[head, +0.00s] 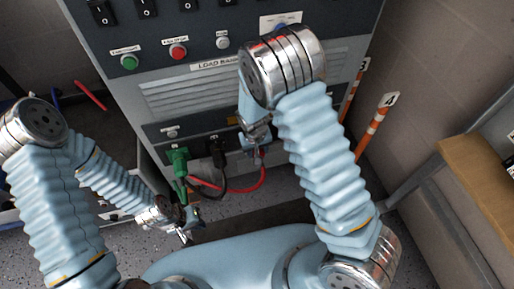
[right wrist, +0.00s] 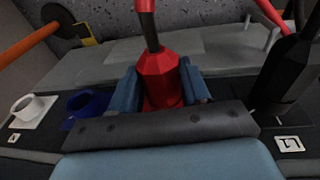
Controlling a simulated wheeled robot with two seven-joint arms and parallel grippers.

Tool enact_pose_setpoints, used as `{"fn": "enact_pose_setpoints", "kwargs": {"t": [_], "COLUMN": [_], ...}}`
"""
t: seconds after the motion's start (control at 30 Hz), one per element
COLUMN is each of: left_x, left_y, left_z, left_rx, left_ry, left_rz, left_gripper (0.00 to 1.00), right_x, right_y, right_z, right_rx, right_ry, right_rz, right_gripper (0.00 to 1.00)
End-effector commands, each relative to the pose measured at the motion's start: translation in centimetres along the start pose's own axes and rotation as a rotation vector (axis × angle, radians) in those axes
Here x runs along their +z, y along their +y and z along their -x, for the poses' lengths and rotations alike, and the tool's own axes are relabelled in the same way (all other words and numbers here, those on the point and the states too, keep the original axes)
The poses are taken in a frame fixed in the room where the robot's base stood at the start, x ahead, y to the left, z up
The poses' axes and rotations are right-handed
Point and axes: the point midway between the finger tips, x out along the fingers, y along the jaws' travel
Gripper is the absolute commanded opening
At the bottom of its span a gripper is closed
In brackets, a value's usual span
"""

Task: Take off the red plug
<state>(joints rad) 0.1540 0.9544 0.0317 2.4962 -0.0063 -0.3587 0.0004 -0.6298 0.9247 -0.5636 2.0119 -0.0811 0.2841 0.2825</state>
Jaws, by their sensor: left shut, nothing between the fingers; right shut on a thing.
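The red plug (right wrist: 158,78) sits between the two blue fingers of my right gripper (right wrist: 160,90) in the right wrist view, with its dark cable end pointing away from the palm. The gripper is shut on it. The plug's base is hidden behind the dark gripper bar, so I cannot tell how deep it sits in its socket. In the head view my right gripper (head: 256,143) is at the lower panel of the load bank (head: 190,97), mostly hiding the plug. My left gripper (head: 187,234) is shut and empty, low in front of the cabinet.
A green plug (head: 179,161) and a black plug (head: 218,152) are in the panel left of my right gripper. A red cable (head: 262,176) hangs below. An empty blue socket (right wrist: 88,102) and a white socket (right wrist: 32,108) lie beside the red plug. Orange-striped posts (head: 378,125) stand at the right.

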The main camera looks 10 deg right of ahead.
Motion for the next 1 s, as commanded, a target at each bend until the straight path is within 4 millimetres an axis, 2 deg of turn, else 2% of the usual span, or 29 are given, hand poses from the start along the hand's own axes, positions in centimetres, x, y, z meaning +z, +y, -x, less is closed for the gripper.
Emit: {"fn": "enact_pose_setpoints", "kwargs": {"t": [0.3,0.57,0.6,0.83,1.0], "left_x": [0.00,0.01,0.01,0.01,0.01], "left_y": [0.01,-0.07,-0.01,-0.02,-0.01], "left_z": [0.01,-0.17,-0.04,-0.05,-0.03], "left_rx": [0.000,0.000,0.000,0.000,0.000], "left_ry": [0.000,0.000,0.000,0.000,0.000], "left_rz": [0.000,0.000,0.000,0.000,0.000], "left_gripper": [0.00,0.00,0.00,0.00,0.00], "right_x": [0.00,-0.14,-0.15,-0.11,0.07], "right_y": [-0.10,-0.67,-0.41,-0.38,-0.39], "right_z": [-0.04,-0.24,-0.02,-0.07,-0.05], "right_rx": [0.026,0.356,0.353,0.344,0.343], "right_ry": [-0.001,0.008,0.004,0.002,0.001], "right_rz": [0.006,0.053,0.042,0.039,0.039], "right_gripper": [0.10,0.10,0.42,0.08,0.07]}}
